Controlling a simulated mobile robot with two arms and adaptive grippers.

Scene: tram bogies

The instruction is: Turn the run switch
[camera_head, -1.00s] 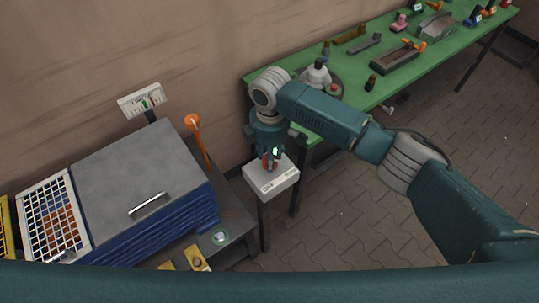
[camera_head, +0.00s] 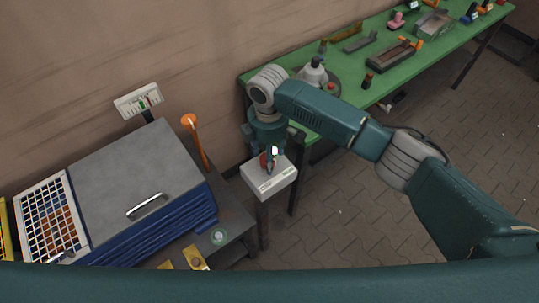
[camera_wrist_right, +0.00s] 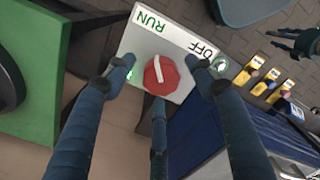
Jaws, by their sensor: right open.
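The run switch is a red round knob (camera_wrist_right: 161,75) with a white bar, on top of a white box (camera_head: 268,182) on a post. In the right wrist view, the box top (camera_wrist_right: 172,37) reads RUN and OFF, upside down. The bar's upper end points to the upper left, toward the RUN side. My right gripper (camera_wrist_right: 162,84) is open, with its three fingers spread around the knob. Whether any finger touches it I cannot tell. In the head view my right gripper (camera_head: 269,157) points down over the box and partly hides the knob. My left gripper is not in view.
A green workbench (camera_head: 357,94) with parts stands behind and to the right. Open paved floor (camera_head: 370,225) lies to the right.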

